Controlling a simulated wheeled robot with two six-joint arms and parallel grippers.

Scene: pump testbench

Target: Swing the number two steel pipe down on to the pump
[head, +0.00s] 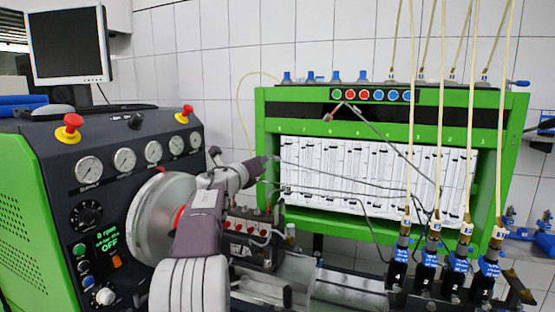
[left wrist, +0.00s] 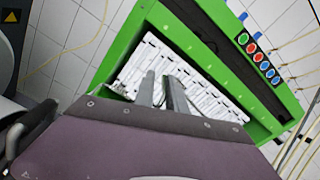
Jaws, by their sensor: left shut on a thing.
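The pump (head: 246,232), dark with a red and grey top, sits in the middle of the bench, partly behind my left arm. Several thin steel pipes run leftward from the injectors. One steel pipe (head: 375,127) is raised, its free end with a reddish nut up before the green cabinet. Another steel pipe (head: 340,172) runs to my left gripper (head: 272,164), which is shut on its end above the pump. The left wrist view shows the fingers (left wrist: 164,90) close together; the pipe is hard to make out there. I cannot read which pipe is number two. My right gripper is not in view.
Injectors with blue collars (head: 457,265) and pale hoses stand at the right. The green cabinet (head: 385,98) with white gauge panel is behind. The control console (head: 95,150) with red knobs and a silver flywheel (head: 152,225) are left of the pump.

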